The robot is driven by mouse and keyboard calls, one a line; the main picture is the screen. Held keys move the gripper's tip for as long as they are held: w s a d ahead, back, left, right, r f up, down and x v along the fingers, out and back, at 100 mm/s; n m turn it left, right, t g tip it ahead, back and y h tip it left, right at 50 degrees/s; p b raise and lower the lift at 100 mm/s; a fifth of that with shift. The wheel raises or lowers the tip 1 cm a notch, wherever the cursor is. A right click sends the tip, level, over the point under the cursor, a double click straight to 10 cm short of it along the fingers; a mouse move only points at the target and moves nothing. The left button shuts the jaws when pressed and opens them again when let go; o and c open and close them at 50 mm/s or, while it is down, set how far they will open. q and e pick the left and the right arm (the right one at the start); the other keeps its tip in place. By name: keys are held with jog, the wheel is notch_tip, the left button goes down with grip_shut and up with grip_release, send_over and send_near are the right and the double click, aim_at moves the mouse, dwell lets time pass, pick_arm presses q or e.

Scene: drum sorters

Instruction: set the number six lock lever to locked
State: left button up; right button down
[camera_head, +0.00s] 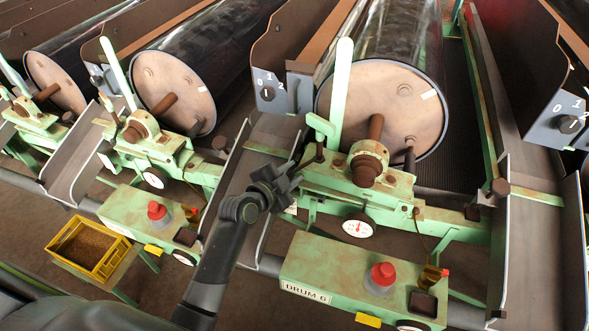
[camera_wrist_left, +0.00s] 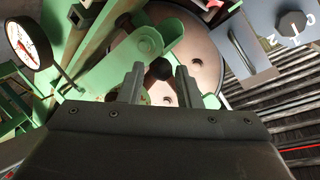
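The drum 6 machine stands at centre right in the head view, with its "DRUM 6" label (camera_head: 305,291) on the front green box. My left gripper (camera_head: 290,172) is at the left end of its green crossbeam. A small dark lever with a round knob (camera_head: 319,153) shows just beyond the fingers, and I take it for the lock lever. In the left wrist view, my left gripper (camera_wrist_left: 160,84) is open, with a dark round knob (camera_wrist_left: 158,69) between or just beyond its fingertips. Contact cannot be told, nor can the lever's locked or unlocked marking. My right gripper is out of view.
A tall pale green lever (camera_head: 341,95) rises close behind the gripper. A dial gauge (camera_head: 358,227) and a red button (camera_head: 383,274) are on the front. A numbered selector (camera_head: 268,93) is above left. A yellow tray (camera_head: 89,247) stands at lower left.

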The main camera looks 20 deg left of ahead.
pick_arm(q)
jog(key=shift+x, duration=0.85)
jog(key=shift+c, duration=0.4)
grip_shut()
